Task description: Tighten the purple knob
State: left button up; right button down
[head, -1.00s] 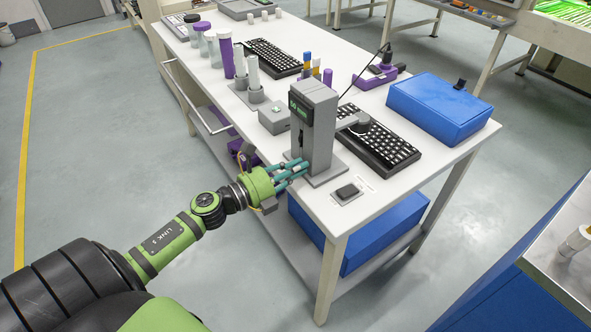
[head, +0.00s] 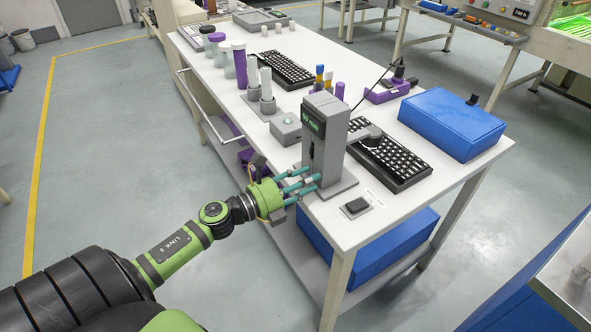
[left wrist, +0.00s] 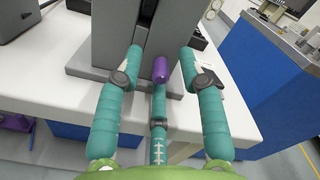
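The purple knob (left wrist: 160,70) is a small rounded cylinder low on the grey press-like station, seen in the left wrist view. The grey station (head: 326,140) stands upright on the white table with a small green-lit display near its top. My left gripper (head: 312,181) has three teal fingers at the station's lower front; the knob cannot be made out in the head view. In the left wrist view the left gripper's fingers (left wrist: 160,65) are spread around the knob, with gaps at both sides. Whether the lower finger touches it is unclear. My right gripper is not in view.
A black switch on a plate (head: 355,206) lies at the near table edge. A black keyboard (head: 390,160) and a blue box (head: 452,122) stand right of the station. A small grey box (head: 286,129) and purple-and-white cylinders stand behind it. Bare floor lies left.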

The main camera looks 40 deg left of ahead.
pick_arm(q)
jog(key=v, duration=1.1)
jog(key=shift+s+a, duration=0.15)
jog(key=shift+s, duration=0.2)
jog(key=s+a+f+n+g+y+p, duration=0.1)
jog(key=s+a+f+n+g+y, duration=0.2)
jog(key=f+n, duration=0.85)
jog(key=s+f+n+g+y+p, duration=0.2)
jog(key=s+f+n+y, duration=0.4)
jog(key=f, duration=1.1)
jog(key=s+d+f+n+g+h+p, duration=0.1)
jog(key=s+d+f+n+g, duration=0.4)
jog(key=s+d+f, duration=0.2)
jog(key=s+d+f+n+g+h+p, duration=0.1)
jog(key=s+d+f+n+g, duration=0.4)
jog(key=s+d+f, duration=0.3)
jog(key=s+f+n, duration=0.1)
jog(key=s+f, duration=0.2)
jog(key=s, duration=0.4)
jog(key=shift+d+g, duration=0.3)
jog(key=shift+d, duration=0.05)
